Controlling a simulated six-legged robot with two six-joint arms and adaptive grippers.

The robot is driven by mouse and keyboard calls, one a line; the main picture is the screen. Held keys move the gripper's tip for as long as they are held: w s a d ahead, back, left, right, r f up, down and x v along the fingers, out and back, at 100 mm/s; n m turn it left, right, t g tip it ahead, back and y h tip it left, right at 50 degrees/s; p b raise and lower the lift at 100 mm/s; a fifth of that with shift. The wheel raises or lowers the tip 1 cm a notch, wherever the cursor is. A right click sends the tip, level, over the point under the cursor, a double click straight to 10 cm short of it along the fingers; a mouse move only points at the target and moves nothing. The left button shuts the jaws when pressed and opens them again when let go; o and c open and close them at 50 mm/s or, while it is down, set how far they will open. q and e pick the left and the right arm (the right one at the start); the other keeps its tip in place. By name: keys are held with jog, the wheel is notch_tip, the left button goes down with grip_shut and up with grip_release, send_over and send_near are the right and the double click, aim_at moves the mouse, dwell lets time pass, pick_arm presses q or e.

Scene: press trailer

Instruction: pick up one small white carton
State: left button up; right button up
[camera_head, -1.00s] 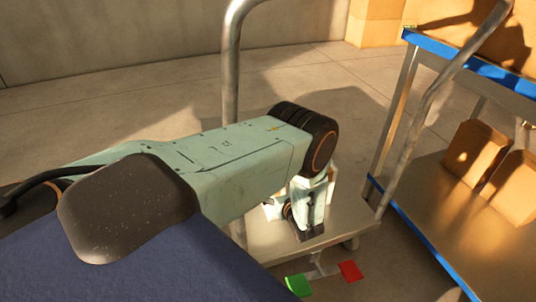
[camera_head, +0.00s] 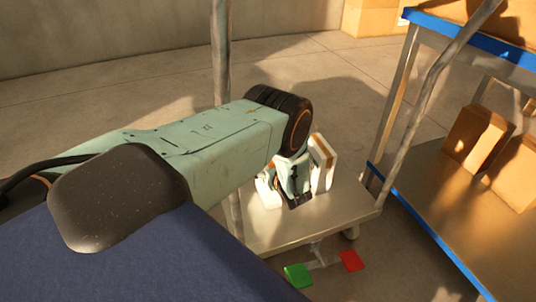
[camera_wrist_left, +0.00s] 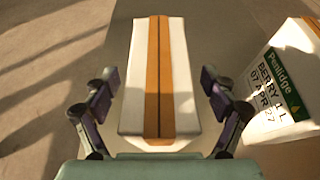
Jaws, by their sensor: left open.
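In the left wrist view, a white carton (camera_wrist_left: 182,80) with a brown tape stripe lies straight ahead, between the two fingers. My left gripper (camera_wrist_left: 156,80) is open, with a finger on each side of it and no clear contact. A second white carton (camera_wrist_left: 283,85) with a green-edged label stands at the right. In the head view, a white carton (camera_head: 323,160) stands right of my left wrist, on a trolley deck (camera_head: 320,217). Part of another white carton (camera_head: 267,190) shows left of the wrist. My wrist hides the space between them. My right gripper is not in view.
A metal trolley post (camera_head: 221,60) rises behind my left arm; another slanted rail (camera_head: 430,90) stands at the right. A blue-edged shelf cart (camera_head: 440,195) holds brown boxes (camera_head: 478,137). Green (camera_head: 298,275) and red (camera_head: 351,260) pedals sit at the trolley's near edge.

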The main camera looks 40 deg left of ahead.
pick_arm(q)
jog(key=shift+r, duration=0.15)
jog(key=shift+c, duration=0.7)
jog(key=c, duration=1.6)
jog(key=shift+w+a+r, duration=0.1)
jog(key=shift+w, duration=0.05)
grip_shut()
